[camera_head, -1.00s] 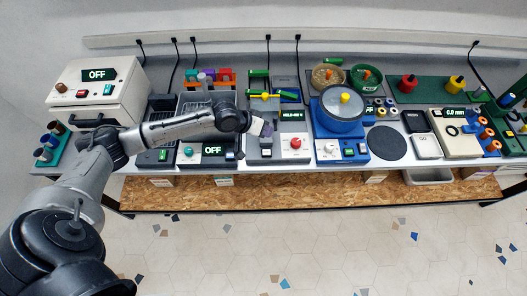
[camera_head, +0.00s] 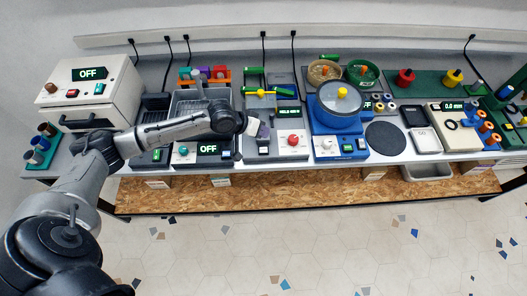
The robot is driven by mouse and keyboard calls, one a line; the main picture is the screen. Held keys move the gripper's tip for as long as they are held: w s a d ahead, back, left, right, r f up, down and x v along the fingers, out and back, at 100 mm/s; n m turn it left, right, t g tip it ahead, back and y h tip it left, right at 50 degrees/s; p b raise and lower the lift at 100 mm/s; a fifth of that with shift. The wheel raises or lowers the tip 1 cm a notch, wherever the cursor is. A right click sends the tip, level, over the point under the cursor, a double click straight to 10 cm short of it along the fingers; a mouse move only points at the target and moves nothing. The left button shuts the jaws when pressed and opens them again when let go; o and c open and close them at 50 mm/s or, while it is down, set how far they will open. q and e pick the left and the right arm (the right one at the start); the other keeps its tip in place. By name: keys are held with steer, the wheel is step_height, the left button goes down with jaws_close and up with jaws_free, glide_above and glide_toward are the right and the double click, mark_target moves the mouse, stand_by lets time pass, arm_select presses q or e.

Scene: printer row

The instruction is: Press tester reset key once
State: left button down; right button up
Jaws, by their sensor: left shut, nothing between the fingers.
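The tester appears to be the grey unit left of the blue machine, with a small lit green display (camera_head: 289,112) whose text is too small to read surely. On its front are a round red button (camera_head: 292,141) and a small pale key (camera_head: 264,151), which may be the reset key; no label is legible. My left gripper (camera_head: 262,131) is shut and empty. It is just behind the pale key in the picture, over the tester's front. I cannot tell whether the fingertips touch anything. My right gripper is out of view.
A unit reading OFF (camera_head: 208,149) lies under my left forearm. A blue machine with a round lid (camera_head: 338,103) stands right of the tester. A white box (camera_head: 88,92) reading OFF is at the left. A green-and-yellow bar (camera_head: 262,92) is behind the gripper.

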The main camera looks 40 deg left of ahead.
arm_select(q)
steer(key=b, duration=0.5)
glide_above(262, 149)
step_height(262, 149, down, 5)
steer(key=shift+r, duration=0.1)
steer(key=shift+w+f, duration=0.1)
steer(key=shift+f, duration=0.9)
stand_by(0.3)
steer(key=shift+f, duration=0.2)
stand_by(0.5)
steer(key=shift+f, duration=0.15)
steer(key=shift+f, duration=0.2)
stand_by(0.5)
